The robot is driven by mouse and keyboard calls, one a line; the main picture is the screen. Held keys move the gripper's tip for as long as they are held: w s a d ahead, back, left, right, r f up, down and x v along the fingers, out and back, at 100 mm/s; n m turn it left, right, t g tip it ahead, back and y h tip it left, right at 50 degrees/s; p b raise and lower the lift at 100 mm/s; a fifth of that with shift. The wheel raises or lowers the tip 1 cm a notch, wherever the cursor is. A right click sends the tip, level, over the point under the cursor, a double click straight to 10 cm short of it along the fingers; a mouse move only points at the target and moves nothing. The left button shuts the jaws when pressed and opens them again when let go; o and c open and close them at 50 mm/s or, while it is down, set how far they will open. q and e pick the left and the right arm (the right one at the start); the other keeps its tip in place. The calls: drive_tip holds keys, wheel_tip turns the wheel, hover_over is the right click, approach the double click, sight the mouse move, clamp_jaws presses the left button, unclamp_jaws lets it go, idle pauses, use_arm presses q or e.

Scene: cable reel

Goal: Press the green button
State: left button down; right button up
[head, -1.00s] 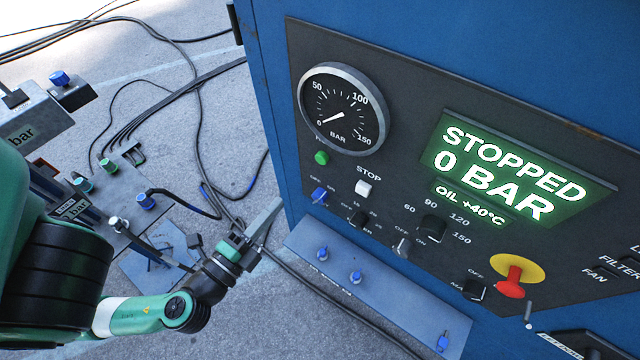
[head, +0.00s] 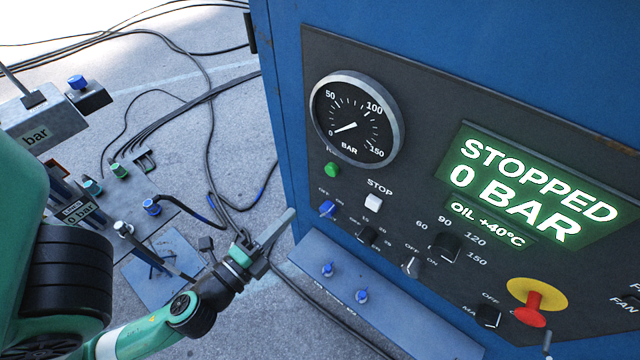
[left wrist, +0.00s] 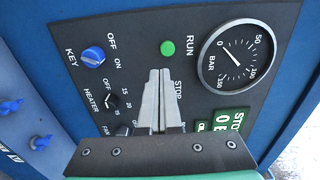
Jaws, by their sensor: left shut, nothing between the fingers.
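The green button (head: 332,170) is on the dark control panel, below the pressure gauge and above the blue key switch. It also shows in the left wrist view (left wrist: 167,48), labelled RUN, just beyond my fingertips. My left gripper (head: 292,212) is shut and empty, to the lower left of the button in the head view and apart from it. In the left wrist view its closed fingers (left wrist: 160,72) point toward the green button and cover part of the STOP area. My right gripper is not in view.
The white STOP button (head: 373,202) is close to the green one. The gauge (head: 356,118), the blue key switch (head: 328,208) and a red knob on a yellow disc (head: 531,308) are on the panel. The display (head: 528,190) reads STOPPED, 0 BAR. A ledge (head: 400,322) juts out below.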

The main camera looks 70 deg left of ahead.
use_arm(q)
drive_tip(key=p, duration=0.5)
approach(328, 174)
drive_tip(key=p+x, duration=0.3)
drive_tip(key=x, duration=0.3)
drive_tip(key=shift+w+a+f, duration=0.15)
drive_tip(key=shift+w+f, duration=0.1)
drive_tip(key=shift+w, duration=0.15)
